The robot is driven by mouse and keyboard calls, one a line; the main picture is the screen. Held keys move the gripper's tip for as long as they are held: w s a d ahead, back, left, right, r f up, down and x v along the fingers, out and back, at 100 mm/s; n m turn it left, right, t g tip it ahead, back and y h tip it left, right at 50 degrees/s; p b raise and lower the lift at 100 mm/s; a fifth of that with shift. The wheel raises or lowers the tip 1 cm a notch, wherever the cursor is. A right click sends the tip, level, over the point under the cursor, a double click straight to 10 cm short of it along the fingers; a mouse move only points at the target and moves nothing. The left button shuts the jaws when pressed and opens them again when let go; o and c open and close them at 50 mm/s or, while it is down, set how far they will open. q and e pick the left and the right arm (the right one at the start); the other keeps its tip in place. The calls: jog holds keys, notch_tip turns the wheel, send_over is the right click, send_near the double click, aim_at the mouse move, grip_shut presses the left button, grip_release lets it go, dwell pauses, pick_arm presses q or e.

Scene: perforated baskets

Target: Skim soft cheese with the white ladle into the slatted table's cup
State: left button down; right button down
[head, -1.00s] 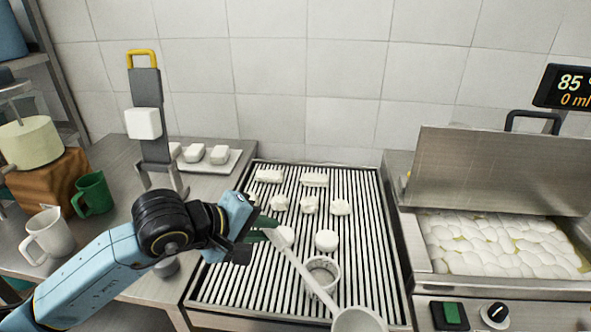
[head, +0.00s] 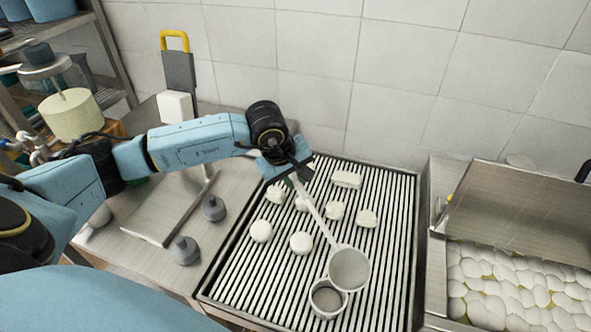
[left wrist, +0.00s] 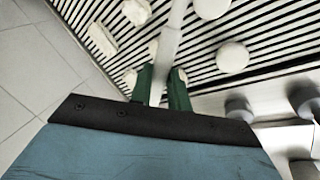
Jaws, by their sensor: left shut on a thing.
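My left gripper (head: 292,176) is shut on the handle of the white ladle (head: 349,268), over the far part of the slatted table (head: 404,215). In the left wrist view the green fingers (left wrist: 162,88) close around the pale handle (left wrist: 168,48). The ladle slants toward the front, and its round bowl hangs just behind and right of the cup (head: 318,307), overlapping its rim in the picture. I see no cheese in the bowl. The cup stands open at the table's front. Soft white cheese (head: 525,287) fills the open vat at right. My right gripper is not in view.
Several white cheese pieces (head: 301,243) lie on the slats left of and behind the cup. Two grey weights (head: 186,250) and a press stand (head: 180,72) are on the left counter. The vat's raised lid (head: 530,210) stands behind the cheese.

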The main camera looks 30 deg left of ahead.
pick_arm(q)
jog(key=g+p, duration=0.1)
jog(key=y+p, duration=0.1)
jog(key=p, duration=0.1)
jog(key=shift+w+d+r+g, duration=0.1)
jog(key=shift+w+r+g, duration=0.15)
jog(key=shift+r+g, duration=0.15)
jog(key=shift+w+g+y+p, duration=0.1)
jog(key=shift+g+y+p, duration=0.4)
jog(key=shift+g+p, duration=0.1)
jog(key=shift+f, duration=0.1)
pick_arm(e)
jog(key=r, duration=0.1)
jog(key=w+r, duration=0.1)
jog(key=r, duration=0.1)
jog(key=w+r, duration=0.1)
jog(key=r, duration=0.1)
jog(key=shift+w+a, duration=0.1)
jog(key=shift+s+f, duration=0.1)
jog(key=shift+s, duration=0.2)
